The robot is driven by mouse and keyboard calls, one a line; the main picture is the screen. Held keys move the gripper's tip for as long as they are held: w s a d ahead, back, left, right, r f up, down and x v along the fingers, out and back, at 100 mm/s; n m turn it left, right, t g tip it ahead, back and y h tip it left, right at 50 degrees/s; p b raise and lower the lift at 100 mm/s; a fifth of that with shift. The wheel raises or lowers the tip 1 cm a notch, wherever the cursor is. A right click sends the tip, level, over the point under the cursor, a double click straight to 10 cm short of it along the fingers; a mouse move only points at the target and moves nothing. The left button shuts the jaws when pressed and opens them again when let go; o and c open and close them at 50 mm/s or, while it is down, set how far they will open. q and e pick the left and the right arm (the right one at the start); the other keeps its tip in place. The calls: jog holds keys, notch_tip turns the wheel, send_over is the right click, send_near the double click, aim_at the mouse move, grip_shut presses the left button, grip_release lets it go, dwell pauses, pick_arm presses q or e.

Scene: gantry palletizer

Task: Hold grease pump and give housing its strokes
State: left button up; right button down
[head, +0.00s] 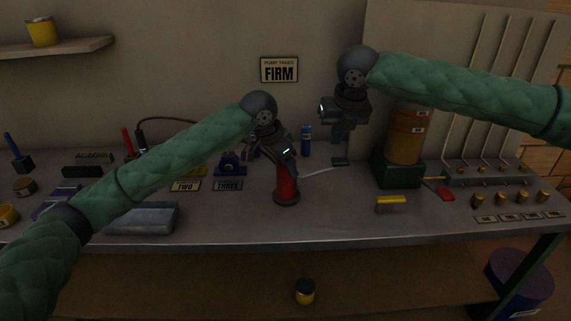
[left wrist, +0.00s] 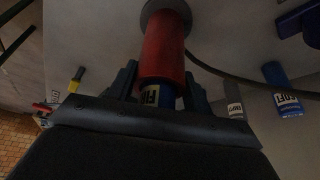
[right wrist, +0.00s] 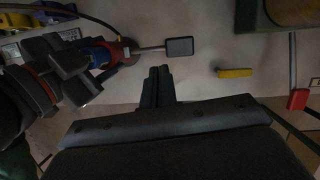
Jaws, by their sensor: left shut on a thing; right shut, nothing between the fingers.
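The grease pump (head: 287,189) is a red cylinder standing upright on the bench, with a dark round base. My left gripper (head: 282,158) is shut around its upper part; the left wrist view shows the red barrel (left wrist: 165,50) and a blue labelled band between the fingers. The pump's lever (head: 320,171) sticks out to the right and ends in a black pad (right wrist: 180,47). My right gripper (head: 340,142) is shut and empty, above the pad in the head view and apart from it. Its closed fingertips (right wrist: 159,72) show in the right wrist view. A dark blue housing (head: 231,162) sits behind the label THREE.
A sign (head: 279,69) on the wall reads FIRM. A blue cartridge (head: 306,140) stands behind the pump. A yellow block (head: 391,200) and a green-based orange drum (head: 404,140) are to the right. A grey tray (head: 143,219) lies front left. A dark hose runs along the back.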

aim_at(340, 160)
jog(key=w+d+r+m+g+h, duration=0.1)
jog(key=w+d+r+g, duration=0.1)
jog(key=w+g, duration=0.15)
jog(key=shift+w+d+f, duration=0.1)
jog(key=shift+f, duration=3.45)
jog(key=shift+f, duration=0.1)
jog(key=shift+f, duration=3)
jog(key=shift+r, duration=3.15)
jog(key=shift+r, duration=0.15)
